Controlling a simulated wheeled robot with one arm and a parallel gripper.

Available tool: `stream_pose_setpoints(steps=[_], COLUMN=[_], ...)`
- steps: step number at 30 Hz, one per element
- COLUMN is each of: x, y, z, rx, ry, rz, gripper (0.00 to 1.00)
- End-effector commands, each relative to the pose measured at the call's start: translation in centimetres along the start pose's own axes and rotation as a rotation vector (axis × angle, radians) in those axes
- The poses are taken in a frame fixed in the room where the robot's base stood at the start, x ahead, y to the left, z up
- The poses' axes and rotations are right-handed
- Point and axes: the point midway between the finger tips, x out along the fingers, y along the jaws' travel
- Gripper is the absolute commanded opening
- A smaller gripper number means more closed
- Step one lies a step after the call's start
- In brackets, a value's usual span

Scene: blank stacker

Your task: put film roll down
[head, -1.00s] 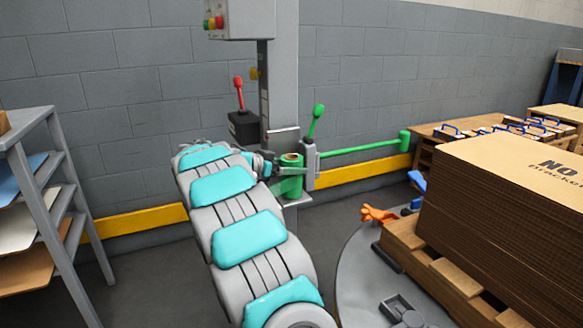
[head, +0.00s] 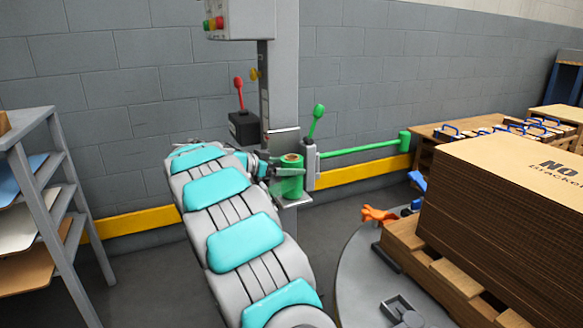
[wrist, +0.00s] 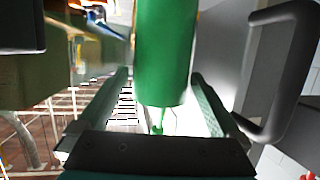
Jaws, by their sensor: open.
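The green film roll (head: 291,178) stands upright on the small carriage plate (head: 294,203) of the grey column, in the middle of the head view. In the wrist view the roll (wrist: 165,55) is a green cylinder ahead of my gripper, in the gap between the fingers. My gripper (wrist: 160,100) is open, with one finger on each side of the roll. In the head view my gripper (head: 280,170) is at the roll, partly hidden by my arm. I cannot tell whether either finger touches the roll.
The grey column (head: 281,90) carries a red lever (head: 239,95) and a green lever (head: 315,122). A green bar (head: 360,145) reaches right along the wall. A stack of cardboard sheets (head: 510,210) on a pallet stands at right, a shelf rack (head: 50,180) at left.

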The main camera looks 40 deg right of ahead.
Motion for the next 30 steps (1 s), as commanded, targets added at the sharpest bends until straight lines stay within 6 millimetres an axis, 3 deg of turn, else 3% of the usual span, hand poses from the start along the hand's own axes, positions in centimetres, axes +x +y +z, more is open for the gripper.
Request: stream_pose_setpoints(steps=[9,15,30], x=[-6.7,-9.5,-10.3], y=[-0.1,-0.1,0.0], z=[0.0,0.0,0.0], rx=[0.003,0.001,0.0], ry=[0.002,0.0,-0.001], rz=[-0.004,-0.005,-0.002], gripper=[1.0,1.0,1.0])
